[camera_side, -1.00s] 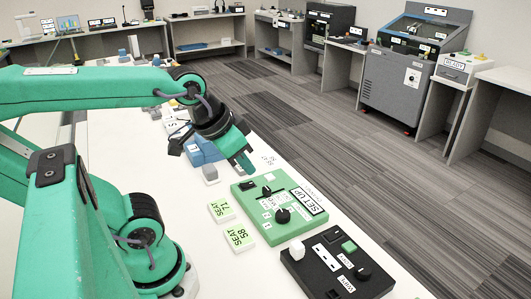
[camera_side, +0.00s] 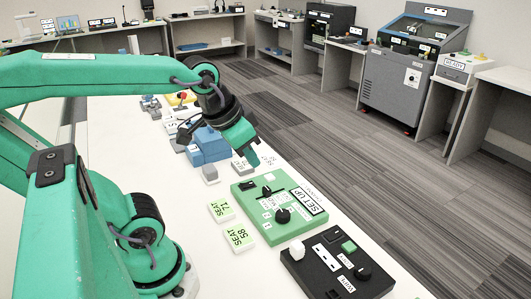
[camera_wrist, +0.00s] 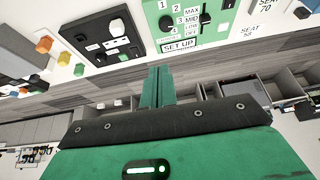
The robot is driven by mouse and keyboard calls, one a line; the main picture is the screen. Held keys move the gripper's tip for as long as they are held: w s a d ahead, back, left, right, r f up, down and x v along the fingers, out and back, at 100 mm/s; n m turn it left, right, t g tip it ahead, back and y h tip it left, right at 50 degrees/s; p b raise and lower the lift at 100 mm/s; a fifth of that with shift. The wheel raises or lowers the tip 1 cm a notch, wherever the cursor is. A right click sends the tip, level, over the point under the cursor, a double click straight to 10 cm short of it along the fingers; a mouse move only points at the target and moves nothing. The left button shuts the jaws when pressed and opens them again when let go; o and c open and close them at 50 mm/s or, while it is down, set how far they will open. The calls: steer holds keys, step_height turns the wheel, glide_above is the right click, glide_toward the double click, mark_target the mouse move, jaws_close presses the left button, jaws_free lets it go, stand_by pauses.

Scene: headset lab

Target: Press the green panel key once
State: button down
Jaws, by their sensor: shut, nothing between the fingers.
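A green square key (camera_side: 349,246) sits on a black panel (camera_side: 303,265) at the lower right of the side view. In the wrist view the black panel (camera_wrist: 72,32) is at upper left, with the green key (camera_wrist: 123,57) near its lower edge. My gripper (camera_side: 252,160) is shut and empty, in the air above the bench's far side, beyond the green panel and well away from the key. In the wrist view the shut fingers (camera_wrist: 158,72) point toward the gap below the green panel, right of the key. Nothing touches the key.
A green SET UP panel (camera_side: 247,192) with dark knobs stands between my gripper and the black panel. Pale SEAT tiles (camera_side: 239,237) lie left of it. A blue block (camera_side: 208,147) stands by my gripper. The black panel also carries a white cap (camera_side: 297,249) and a dark knob (camera_side: 363,272).

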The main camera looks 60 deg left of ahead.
steer(key=w+a+g, duration=0.3)
steer(key=w+a, duration=0.5)
steer(key=w, duration=0.2)
steer(key=g, duration=0.2)
glide_above(270, 176)
step_height(270, 176, down, 7)
steer(key=shift+f, duration=0.2)
steer(key=shift+f, duration=0.1)
step_height(270, 176, down, 14)
steer(key=shift+r, duration=0.1)
stand_by(0.6)
